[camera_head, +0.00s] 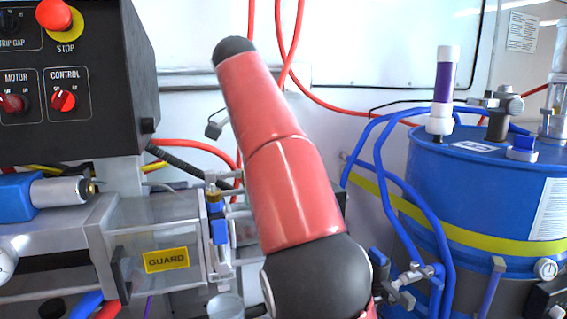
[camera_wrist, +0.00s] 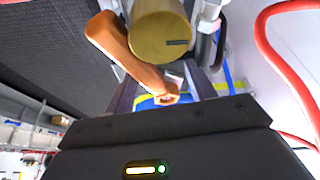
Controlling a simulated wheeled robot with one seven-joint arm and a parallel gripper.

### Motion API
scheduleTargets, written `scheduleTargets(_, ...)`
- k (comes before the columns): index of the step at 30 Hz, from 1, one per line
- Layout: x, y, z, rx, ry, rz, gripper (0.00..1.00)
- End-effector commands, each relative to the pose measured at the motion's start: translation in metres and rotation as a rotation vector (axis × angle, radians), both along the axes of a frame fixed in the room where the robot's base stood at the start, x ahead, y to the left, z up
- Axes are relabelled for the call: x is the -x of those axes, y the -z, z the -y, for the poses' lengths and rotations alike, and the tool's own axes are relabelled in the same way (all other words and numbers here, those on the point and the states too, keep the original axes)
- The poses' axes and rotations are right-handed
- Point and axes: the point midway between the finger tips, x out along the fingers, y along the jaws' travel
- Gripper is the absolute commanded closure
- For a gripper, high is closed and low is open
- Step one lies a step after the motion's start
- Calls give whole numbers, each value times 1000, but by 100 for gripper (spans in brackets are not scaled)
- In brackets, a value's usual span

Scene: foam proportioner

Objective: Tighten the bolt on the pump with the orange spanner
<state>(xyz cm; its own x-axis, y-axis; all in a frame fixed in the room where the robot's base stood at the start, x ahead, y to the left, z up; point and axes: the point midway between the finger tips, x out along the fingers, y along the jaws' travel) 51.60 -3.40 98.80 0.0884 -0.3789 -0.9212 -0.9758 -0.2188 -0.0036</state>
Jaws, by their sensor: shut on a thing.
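In the wrist view the orange spanner (camera_wrist: 135,62) runs from the upper left down to my gripper (camera_wrist: 165,88), which is shut on its lower end. The upper end of the spanner lies beside a large brass-coloured cylinder (camera_wrist: 160,38) with a dark slot mark. I cannot tell whether they touch, or whether this cylinder is the pump bolt. In the head view my red arm covers the middle, and the gripper, spanner and bolt are not seen there.
A blue drum (camera_head: 480,195) with blue hoses stands at the right. A clear guard (camera_head: 166,260) and a black control box (camera_head: 80,80) are at the left. Red hoses (camera_head: 330,105) hang behind my arm. In the wrist view a red hose (camera_wrist: 265,45) passes close at the right.

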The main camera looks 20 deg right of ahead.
Motion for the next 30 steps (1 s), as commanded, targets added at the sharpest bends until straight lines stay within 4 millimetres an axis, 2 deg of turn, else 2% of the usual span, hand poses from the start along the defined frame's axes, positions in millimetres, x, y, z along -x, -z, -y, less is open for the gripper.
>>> scheduleTargets(3,-3,3,-5,-7,-12,0,46)
scheduleTargets(25,0,1,0,-4,-2,-2,46)
scheduleTargets(30,8,-6,5,-3,0,0,46)
